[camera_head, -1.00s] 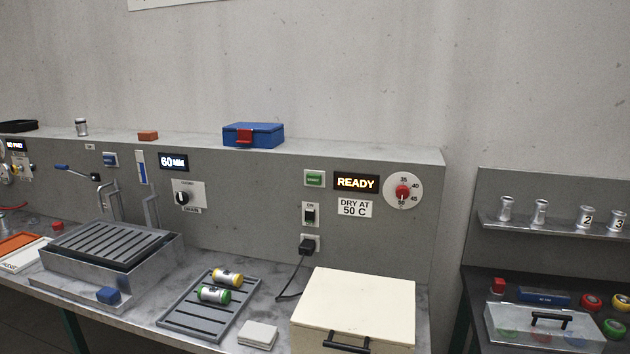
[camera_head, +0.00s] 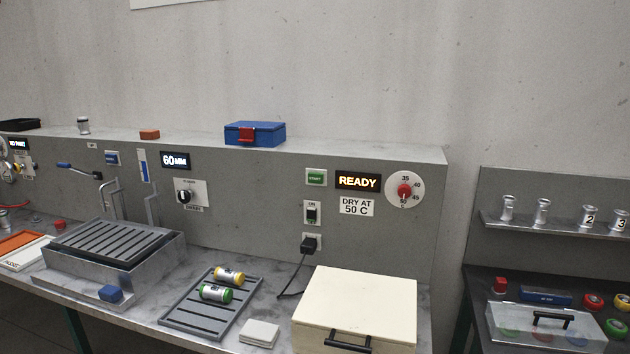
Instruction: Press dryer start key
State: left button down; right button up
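The green start key (camera_head: 316,177) is on the grey back panel, left of the lit READY display (camera_head: 358,182). A white dial (camera_head: 404,190) with a red knob is to the right of the display; its pointer is toward the lower marks near 50. A "DRY AT 50 C" label (camera_head: 356,207) is below the display. An ON switch (camera_head: 312,213) is below the key. The cream dryer box (camera_head: 356,300) with a black handle stands on the bench below, lid shut. Neither of my grippers shows in the view.
A black plug (camera_head: 310,243) with a cord sits in the panel socket. A slotted grey rack (camera_head: 183,318) holds a yellow-ended and a green-ended cylinder. A white block (camera_head: 259,333) lies beside the box. A blue case (camera_head: 255,133) is on the ledge. The space before the key is clear.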

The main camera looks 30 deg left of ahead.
aim_at(312, 177)
jog(key=i+j+u, duration=0.3)
jog(key=i+j, duration=0.2)
jog(key=j, duration=0.15)
jog(key=i+j+u, duration=0.3)
jog(key=i+j, duration=0.2)
jog(key=i, duration=0.1)
